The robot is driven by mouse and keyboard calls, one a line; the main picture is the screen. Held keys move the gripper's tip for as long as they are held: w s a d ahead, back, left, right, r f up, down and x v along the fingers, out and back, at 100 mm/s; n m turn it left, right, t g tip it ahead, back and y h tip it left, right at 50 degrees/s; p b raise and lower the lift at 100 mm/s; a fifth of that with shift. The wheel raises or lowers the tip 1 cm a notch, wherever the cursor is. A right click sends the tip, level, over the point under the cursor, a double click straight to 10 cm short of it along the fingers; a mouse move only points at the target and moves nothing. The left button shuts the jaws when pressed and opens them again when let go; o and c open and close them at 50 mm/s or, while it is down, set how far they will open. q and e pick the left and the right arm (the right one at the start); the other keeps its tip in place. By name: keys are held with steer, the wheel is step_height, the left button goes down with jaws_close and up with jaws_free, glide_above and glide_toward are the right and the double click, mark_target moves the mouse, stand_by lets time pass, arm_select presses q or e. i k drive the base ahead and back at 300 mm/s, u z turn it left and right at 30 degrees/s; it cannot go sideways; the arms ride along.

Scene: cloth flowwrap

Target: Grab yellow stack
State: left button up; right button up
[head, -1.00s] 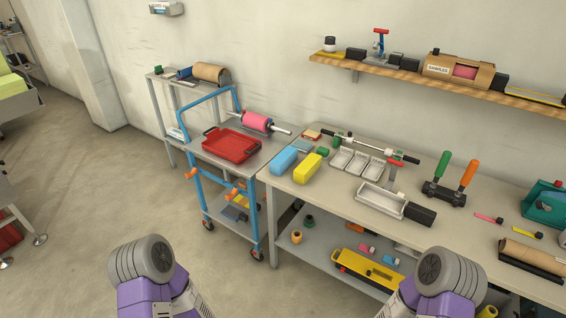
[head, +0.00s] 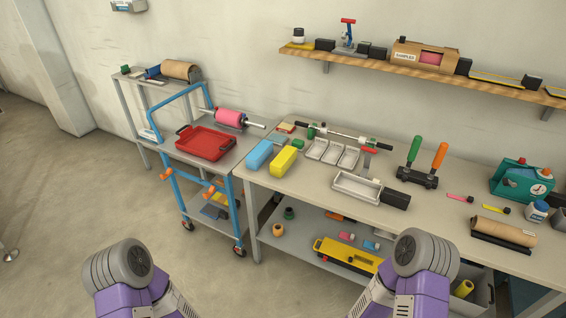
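The yellow stack (head: 284,161) is a block-shaped bundle lying near the left end of the grey workbench. A similar blue stack (head: 259,154) lies beside it on the left. Purple and grey links of both my arms show at the bottom of the head view, well short of the bench. Both of my grippers are out of the picture, so their fingers cannot be seen.
A blue-framed cart with a red tray (head: 206,142) stands left of the workbench (head: 300,187). White trays (head: 332,152), a metal bin (head: 357,187) and a tool holder with green and orange handles (head: 417,178) stand right of the stack. Open floor lies in front.

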mark_target(278, 166)
steer(key=u, duration=0.5)
steer(key=i, duration=0.4)
steer(key=u, duration=0.75)
steer(key=i, duration=0.65)
steer(key=z, duration=0.15)
